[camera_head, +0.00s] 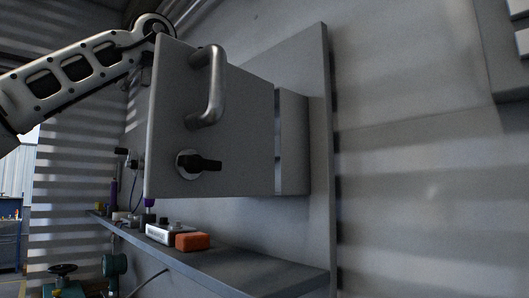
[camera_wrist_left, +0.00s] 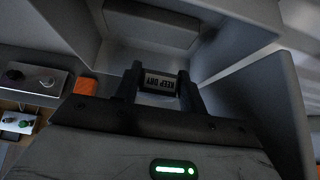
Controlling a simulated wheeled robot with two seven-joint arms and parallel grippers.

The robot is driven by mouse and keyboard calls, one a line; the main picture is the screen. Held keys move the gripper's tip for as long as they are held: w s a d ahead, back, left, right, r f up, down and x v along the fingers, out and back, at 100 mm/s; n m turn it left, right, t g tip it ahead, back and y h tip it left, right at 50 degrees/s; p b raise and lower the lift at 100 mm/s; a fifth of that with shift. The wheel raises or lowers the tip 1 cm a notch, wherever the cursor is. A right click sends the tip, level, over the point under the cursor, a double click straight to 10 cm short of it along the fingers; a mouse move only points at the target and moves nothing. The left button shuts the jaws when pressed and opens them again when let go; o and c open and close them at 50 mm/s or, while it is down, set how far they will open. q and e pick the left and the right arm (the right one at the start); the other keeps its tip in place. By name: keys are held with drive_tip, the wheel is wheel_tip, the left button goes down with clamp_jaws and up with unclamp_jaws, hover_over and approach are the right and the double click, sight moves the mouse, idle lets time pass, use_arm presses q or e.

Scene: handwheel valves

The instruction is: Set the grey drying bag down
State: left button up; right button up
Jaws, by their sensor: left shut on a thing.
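The grey drying bag (camera_wrist_left: 160,80), with a pale label reading KEEP DRY, is between the fingers of my left gripper (camera_wrist_left: 160,88) in the left wrist view. The gripper is shut on it. Grey cabinet walls (camera_wrist_left: 240,35) surround the far side of the bag; I cannot tell whether it touches any surface. In the head view my left arm comes in from the upper left, and its gripper and the bag are hidden behind the open grey cabinet door (camera_head: 235,140). My right gripper is in neither view.
The door carries a bar handle (camera_head: 213,88) and a black knob (camera_head: 203,163). Below it, a wall shelf (camera_head: 250,270) holds an orange block (camera_head: 192,241), a white box (camera_head: 168,233) and small items. A dark handwheel (camera_head: 63,269) stands at lower left.

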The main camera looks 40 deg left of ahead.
use_arm(q)
drive_tip(key=w, duration=0.2)
drive_tip(key=w+p, duration=0.1)
drive_tip(key=w, duration=0.3)
drive_tip(key=shift+w+d, duration=0.15)
drive_tip(key=shift+d, duration=0.1)
drive_tip(key=shift+f+p, duration=0.3)
drive_tip(key=shift+f, duration=1.45)
drive_tip(key=shift+f, duration=0.1)
drive_tip(key=shift+f+b, duration=0.5)
drive_tip(key=o, duration=0.9)
drive_tip(key=shift+o, duration=0.2)
drive_tip(key=shift+r, duration=0.1)
drive_tip(key=shift+r+p, duration=0.35)
drive_tip(key=shift+p, duration=0.05)
drive_tip(key=d+v, duration=0.1)
drive_tip(key=v, duration=1.1)
drive_tip(key=shift+a+r+b, duration=0.25)
drive_tip(key=shift+a+b, duration=0.05)
drive_tip(key=shift+a, duration=0.15)
